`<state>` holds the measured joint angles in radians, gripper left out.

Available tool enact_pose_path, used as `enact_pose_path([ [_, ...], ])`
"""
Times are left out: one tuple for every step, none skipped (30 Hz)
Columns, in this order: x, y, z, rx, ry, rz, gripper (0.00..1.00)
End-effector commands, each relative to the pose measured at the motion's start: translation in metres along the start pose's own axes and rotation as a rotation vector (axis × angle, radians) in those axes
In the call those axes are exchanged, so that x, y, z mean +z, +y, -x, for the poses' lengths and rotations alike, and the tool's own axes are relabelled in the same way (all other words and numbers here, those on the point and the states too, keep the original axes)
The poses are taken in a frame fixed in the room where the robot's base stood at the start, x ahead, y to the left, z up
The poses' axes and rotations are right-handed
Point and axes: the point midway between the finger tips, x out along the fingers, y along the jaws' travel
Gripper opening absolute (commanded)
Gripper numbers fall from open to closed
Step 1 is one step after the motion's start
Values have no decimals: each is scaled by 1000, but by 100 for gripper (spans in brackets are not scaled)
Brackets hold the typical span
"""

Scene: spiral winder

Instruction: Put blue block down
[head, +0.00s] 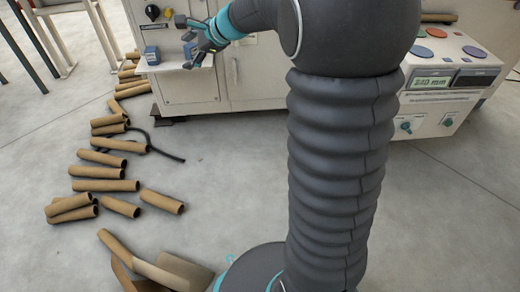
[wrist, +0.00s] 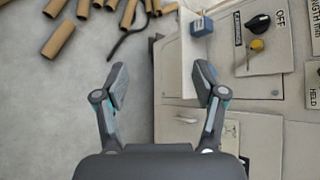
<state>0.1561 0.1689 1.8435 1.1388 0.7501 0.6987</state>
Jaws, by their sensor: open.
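A small blue block (head: 152,55) stands on the narrow white ledge (head: 172,63) at the front of the machine, in the head view. The block also shows near the top of the wrist view (wrist: 202,26), beyond my right-hand finger and apart from it. My gripper (head: 185,43) is over the ledge, to the right of the block. In the wrist view my gripper (wrist: 161,85) has its fingers spread wide, with nothing between them. A bluish patch by my fingers in the head view is too small to tell.
The machine's panel (wrist: 270,40) with a black knob (wrist: 258,23) and a yellow knob (wrist: 257,45) is close beside my gripper. Cardboard tubes (head: 105,185) and a black cable (head: 165,153) lie on the floor. A control console (head: 440,85) is at right. Floor left of my column is partly clear.

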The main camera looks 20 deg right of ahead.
Motion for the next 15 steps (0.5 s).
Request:
enact_pose_path([
  [15, 16, 17, 27, 12, 99, 70],
  [22, 26, 25, 47, 20, 160, 70],
  [29, 39, 36, 74, 32, 241, 70],
  [34, 50, 45, 94, 41, 301, 70],
  [38, 60, 54, 114, 50, 361, 70],
  [44, 75, 65, 141, 62, 442, 70],
  [47, 86, 74, 162, 70, 503, 70],
  [50, 97, 82, 183, 78, 563, 70],
  [53, 111, 94, 211, 91, 643, 70],
  [54, 122, 102, 232, 100, 701, 70],
  [56, 133, 110, 253, 109, 760, 70],
  [56, 148, 121, 283, 120, 839, 70],
  [57, 159, 130, 306, 128, 897, 70],
  [56, 170, 138, 329, 138, 955, 70],
  [55, 184, 148, 359, 150, 1032, 70],
])
